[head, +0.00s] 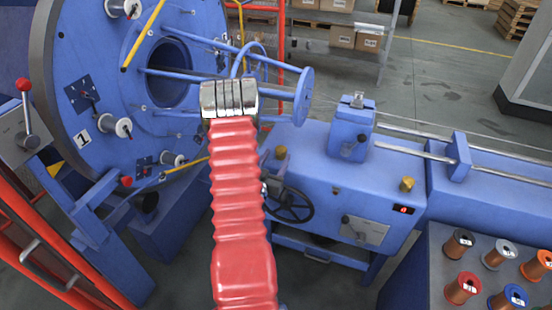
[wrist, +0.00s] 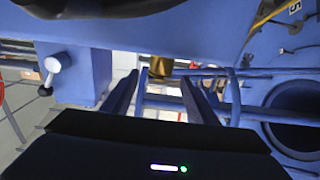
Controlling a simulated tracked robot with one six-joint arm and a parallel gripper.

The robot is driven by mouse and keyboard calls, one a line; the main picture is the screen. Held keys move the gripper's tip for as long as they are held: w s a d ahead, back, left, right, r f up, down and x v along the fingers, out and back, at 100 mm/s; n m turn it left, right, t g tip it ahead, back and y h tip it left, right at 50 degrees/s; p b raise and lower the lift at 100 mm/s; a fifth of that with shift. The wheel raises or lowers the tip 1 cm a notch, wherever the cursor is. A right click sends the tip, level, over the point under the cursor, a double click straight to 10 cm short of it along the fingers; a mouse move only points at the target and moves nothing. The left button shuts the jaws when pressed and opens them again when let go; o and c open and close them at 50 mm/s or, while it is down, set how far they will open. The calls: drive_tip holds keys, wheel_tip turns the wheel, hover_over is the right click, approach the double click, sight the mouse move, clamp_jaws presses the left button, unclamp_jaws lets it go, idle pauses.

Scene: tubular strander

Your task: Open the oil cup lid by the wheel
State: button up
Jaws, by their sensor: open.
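The brass oil cup (head: 281,153) by the wheel stands on top of the blue housing, just above the black handwheel (head: 288,204) in the head view. It looks closed, but is too small to be sure of its lid. In the wrist view, which looks upside down, the brass cup (wrist: 160,66) hangs from the blue housing at the top, between and beyond my fingers. My gripper (wrist: 160,80) is open with nothing between its fingers; a gap to the cup seems to remain. In the head view my red arm and silver wrist hide the fingers.
A second brass cup (head: 407,184) sits at the housing's right end. A blue block with a lever (head: 360,130) stands between the cups and also shows in the wrist view (wrist: 75,72). The large blue disc (head: 110,90) and its rods are at left. Spools (head: 462,288) stand lower right.

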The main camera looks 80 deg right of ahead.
drive_tip(key=shift+d, duration=0.3)
drive_tip(key=shift+c, duration=0.4)
drive_tip(key=c, duration=1)
